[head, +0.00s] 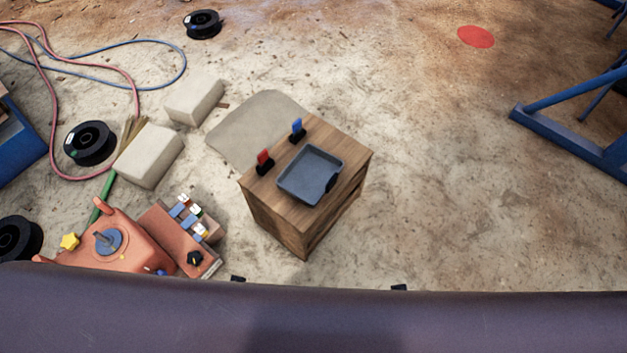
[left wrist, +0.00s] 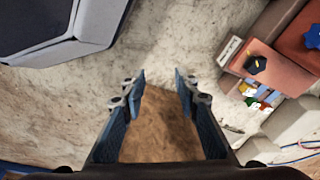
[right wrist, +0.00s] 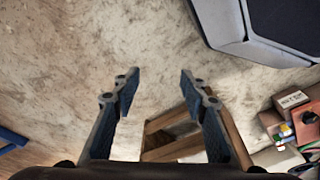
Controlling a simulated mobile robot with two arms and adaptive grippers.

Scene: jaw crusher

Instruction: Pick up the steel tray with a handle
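The steel tray (head: 308,172) is a shallow grey rectangular tray with a dark handle piece at its right side. It lies on top of a small wooden cabinet (head: 275,205) in the head view. My left gripper (left wrist: 160,80) is open and empty in the left wrist view, above the floor. A brown surface shows between its fingers; I cannot tell what it is. My right gripper (right wrist: 158,80) is open and empty in the right wrist view. Part of a wooden frame (right wrist: 160,142) shows beyond its fingers. The tray is not visible in either wrist view.
A red clip-like item (head: 264,160) and a blue one (head: 297,127) stand on the cabinet beside the tray. An orange machine (head: 125,245) with a control box is at lower left. Pale blocks (head: 150,155), black spools (head: 90,142) and hoses lie left. Floor right of the cabinet is clear.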

